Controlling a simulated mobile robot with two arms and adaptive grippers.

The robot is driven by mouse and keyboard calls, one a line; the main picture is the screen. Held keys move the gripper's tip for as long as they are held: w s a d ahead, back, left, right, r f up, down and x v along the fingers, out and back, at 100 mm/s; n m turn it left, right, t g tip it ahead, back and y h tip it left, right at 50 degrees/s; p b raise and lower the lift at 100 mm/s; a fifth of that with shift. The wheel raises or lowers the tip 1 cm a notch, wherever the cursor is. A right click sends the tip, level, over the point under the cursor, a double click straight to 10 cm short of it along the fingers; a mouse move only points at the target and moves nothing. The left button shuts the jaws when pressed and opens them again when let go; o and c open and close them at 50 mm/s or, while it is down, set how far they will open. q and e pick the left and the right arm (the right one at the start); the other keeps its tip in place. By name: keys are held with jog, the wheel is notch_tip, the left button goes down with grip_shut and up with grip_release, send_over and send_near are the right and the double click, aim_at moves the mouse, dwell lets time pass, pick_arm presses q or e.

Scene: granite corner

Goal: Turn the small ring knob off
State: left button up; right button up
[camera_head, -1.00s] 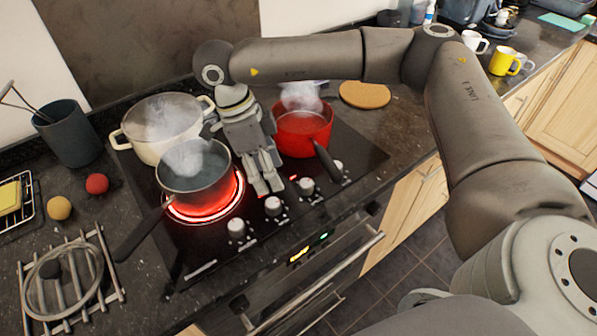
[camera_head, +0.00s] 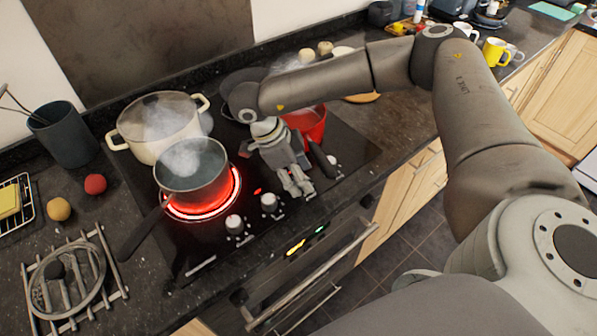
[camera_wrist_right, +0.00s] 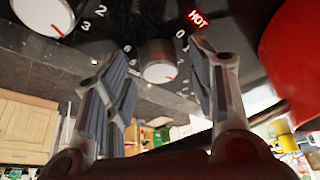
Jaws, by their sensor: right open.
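The black cooktop (camera_head: 190,240) has a row of white-faced knobs along its front edge. A left knob (camera_head: 235,224) and a second knob (camera_head: 269,202) show clearly; a far-right knob (camera_head: 333,160) shows partly. My right gripper (camera_head: 297,182) is over the third knob position and hides it in the head view. In the right wrist view, a knob (camera_wrist_right: 158,62) with a red mark sits between the open fingers of my right gripper (camera_wrist_right: 165,75), apparently untouched. A lit HOT sign (camera_wrist_right: 198,18) is beside it. My left gripper is not in view.
A steaming saucepan (camera_head: 190,175) stands on a glowing ring (camera_head: 205,208), its handle toward the front left. A cream pot (camera_head: 155,128) is behind it. A red pan (camera_head: 312,122) is close behind my right gripper, its dark handle (camera_head: 320,158) beside it.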

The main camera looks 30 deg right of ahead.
jog(key=shift+f, duration=0.1)
jog(key=c, duration=1)
jog(key=shift+n, duration=0.3)
jog(key=n+b, duration=0.1)
jog(key=n+t+b, duration=0.1)
jog(key=n+b, duration=0.1)
jog(key=shift+s+f+t, duration=0.1)
jog(key=shift+f+t, duration=0.1)
jog(key=shift+t, duration=0.1)
jog(key=n+t+b, duration=0.1)
jog(key=n+b, duration=0.2)
jog(key=b, duration=0.1)
jog(key=n+t+b, duration=0.1)
jog(key=n+b, duration=0.3)
jog(key=shift+s+t, duration=0.15)
jog(key=shift+t, duration=0.15)
jog(key=shift+r+n+t+b, duration=0.2)
jog(key=shift+n+t+b, duration=0.2)
jog(key=shift+n+b, duration=0.8)
